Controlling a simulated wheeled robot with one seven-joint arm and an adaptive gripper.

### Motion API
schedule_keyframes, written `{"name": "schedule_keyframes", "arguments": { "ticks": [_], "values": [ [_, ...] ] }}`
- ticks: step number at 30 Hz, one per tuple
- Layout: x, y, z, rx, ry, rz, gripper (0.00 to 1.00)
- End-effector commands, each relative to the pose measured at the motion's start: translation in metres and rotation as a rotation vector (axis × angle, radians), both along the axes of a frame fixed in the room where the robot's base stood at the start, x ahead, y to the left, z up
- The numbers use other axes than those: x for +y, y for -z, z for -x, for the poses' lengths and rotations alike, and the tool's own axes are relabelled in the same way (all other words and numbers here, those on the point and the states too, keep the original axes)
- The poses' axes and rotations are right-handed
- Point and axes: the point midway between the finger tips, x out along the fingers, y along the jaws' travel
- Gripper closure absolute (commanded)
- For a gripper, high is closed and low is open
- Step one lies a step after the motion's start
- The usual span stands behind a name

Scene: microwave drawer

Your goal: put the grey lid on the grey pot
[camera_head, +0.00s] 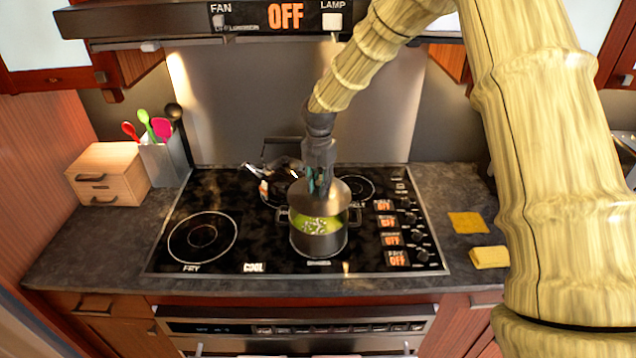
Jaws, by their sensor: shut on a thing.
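The grey pot (318,243) stands on the front middle burner of the black stove, with green contents and pale bits showing inside. The grey lid (333,192) is held above the pot, over its rear part, and looks tilted. The front part of the pot's opening shows uncovered. My gripper (319,185) points down from above and is shut on the lid. Its fingertips and the lid's knob are hard to make out. I cannot tell whether the lid touches the pot's rim.
A dark kettle (270,185) stands just behind and left of the pot. The front left burner (202,236) is clear. A utensil holder (165,160) and wooden box (108,172) are at left. The range hood (150,22) overhangs the stove.

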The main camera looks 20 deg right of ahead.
Motion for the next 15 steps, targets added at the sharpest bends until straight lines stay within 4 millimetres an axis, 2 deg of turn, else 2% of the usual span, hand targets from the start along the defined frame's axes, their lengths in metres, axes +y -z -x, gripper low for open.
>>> {"name": "schedule_keyframes", "arguments": {
  "ticks": [2, 15],
  "values": [
    [0.000, 0.002, -0.002, 0.002, 0.047, 0.002, 1.00],
    [0.002, 0.037, -0.002, 0.003, 0.038, 0.001, 1.00]
  ]
}}
